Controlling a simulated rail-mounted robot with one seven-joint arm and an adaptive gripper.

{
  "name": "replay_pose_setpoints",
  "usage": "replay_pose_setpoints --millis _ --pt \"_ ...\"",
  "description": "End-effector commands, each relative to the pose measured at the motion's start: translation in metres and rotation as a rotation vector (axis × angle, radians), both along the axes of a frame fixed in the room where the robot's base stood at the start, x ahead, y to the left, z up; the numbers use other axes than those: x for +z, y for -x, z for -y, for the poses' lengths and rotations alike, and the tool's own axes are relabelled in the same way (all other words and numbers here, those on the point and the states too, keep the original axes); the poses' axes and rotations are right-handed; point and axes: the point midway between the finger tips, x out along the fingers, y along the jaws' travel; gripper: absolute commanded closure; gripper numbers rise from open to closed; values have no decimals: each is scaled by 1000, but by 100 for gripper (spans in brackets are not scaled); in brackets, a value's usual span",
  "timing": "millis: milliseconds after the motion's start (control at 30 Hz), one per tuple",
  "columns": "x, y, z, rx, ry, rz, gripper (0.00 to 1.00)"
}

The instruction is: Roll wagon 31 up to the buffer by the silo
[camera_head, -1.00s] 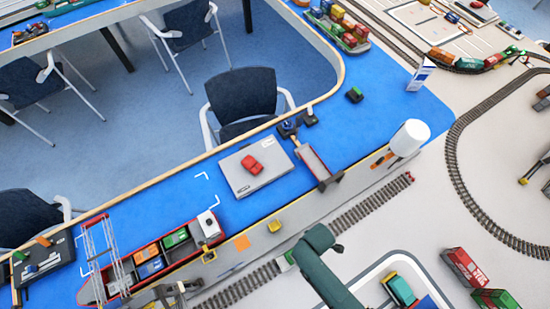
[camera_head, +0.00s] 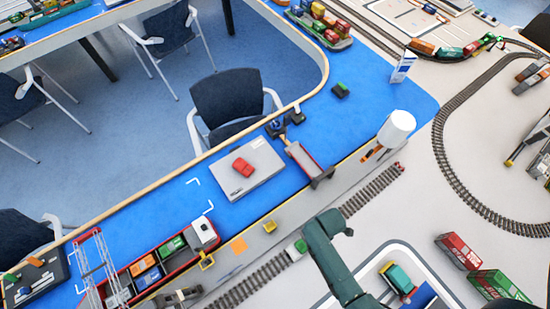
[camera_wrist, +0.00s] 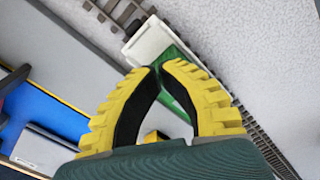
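A small white and green wagon (camera_head: 297,248) stands on the straight track beside the quay; no number is legible on it. The silo (camera_head: 396,128) is a white upright cylinder at the quay's right end. The red buffer (camera_head: 399,167) closes the track just below it. Bare track lies between wagon and buffer. In the wrist view, my gripper (camera_wrist: 157,68) has its yellow and black fingers bowed with tips together, right at the wagon (camera_wrist: 150,42), whose green part is partly hidden behind a finger. I see nothing clamped between the tips. In the head view my arm hides the gripper.
A red tray-like carrier (camera_head: 305,160) and a grey box (camera_head: 246,168) with a red car lie on the blue quay. A container ship (camera_head: 160,262) is at lower left. Red and green containers (camera_head: 458,250) stand at right. A curved track (camera_head: 460,185) runs beyond.

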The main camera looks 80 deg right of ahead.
Motion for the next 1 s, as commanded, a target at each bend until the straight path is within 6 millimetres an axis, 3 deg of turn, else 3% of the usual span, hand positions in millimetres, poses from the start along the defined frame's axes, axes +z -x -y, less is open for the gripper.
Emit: replay_pose_setpoints --millis 1000 --pt "0 42 44 -2 0 0 100"
